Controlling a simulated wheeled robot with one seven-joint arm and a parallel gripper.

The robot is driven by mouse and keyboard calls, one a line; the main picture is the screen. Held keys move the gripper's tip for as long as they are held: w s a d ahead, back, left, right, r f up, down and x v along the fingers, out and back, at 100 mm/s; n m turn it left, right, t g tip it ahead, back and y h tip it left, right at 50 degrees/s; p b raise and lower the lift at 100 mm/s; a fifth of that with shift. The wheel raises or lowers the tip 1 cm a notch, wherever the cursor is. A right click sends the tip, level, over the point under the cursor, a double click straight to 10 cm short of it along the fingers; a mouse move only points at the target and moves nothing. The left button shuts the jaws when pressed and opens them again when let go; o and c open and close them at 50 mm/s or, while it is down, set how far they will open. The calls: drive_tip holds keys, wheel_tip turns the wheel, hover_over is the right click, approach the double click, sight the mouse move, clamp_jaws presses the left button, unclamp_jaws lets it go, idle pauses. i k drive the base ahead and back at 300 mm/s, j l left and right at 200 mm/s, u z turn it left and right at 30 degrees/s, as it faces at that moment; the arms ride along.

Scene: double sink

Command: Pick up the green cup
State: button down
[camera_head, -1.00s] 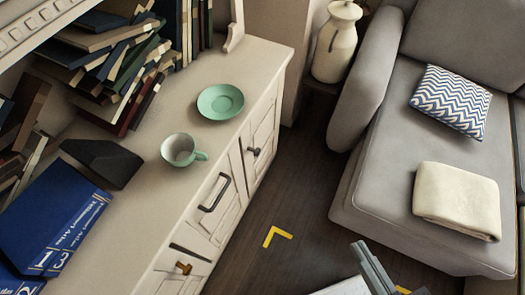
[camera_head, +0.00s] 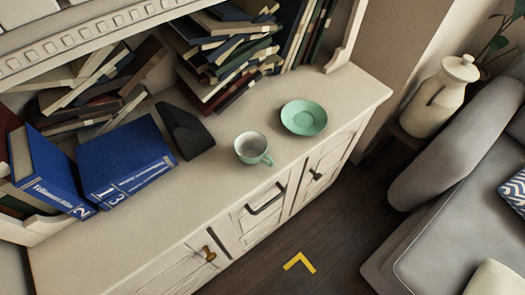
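The green cup (camera_head: 252,149) stands upright on the cream cabinet top, near its front edge, in the head view. Its handle points toward the lower right, and its inside looks pale and empty. A matching green saucer (camera_head: 304,117) lies to its right and a little farther back, apart from the cup. My gripper is not visible in the current view.
The cream cabinet (camera_head: 150,235) has a clear front strip. Blue books (camera_head: 126,158) and a dark block (camera_head: 184,129) are left of the cup, with piled books behind. A cream jar (camera_head: 440,95) and grey sofa (camera_head: 455,165) are at right.

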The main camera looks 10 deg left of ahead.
sight(250, 147)
drive_tip(key=l+u, duration=0.7)
drive_tip(key=u, duration=0.2)
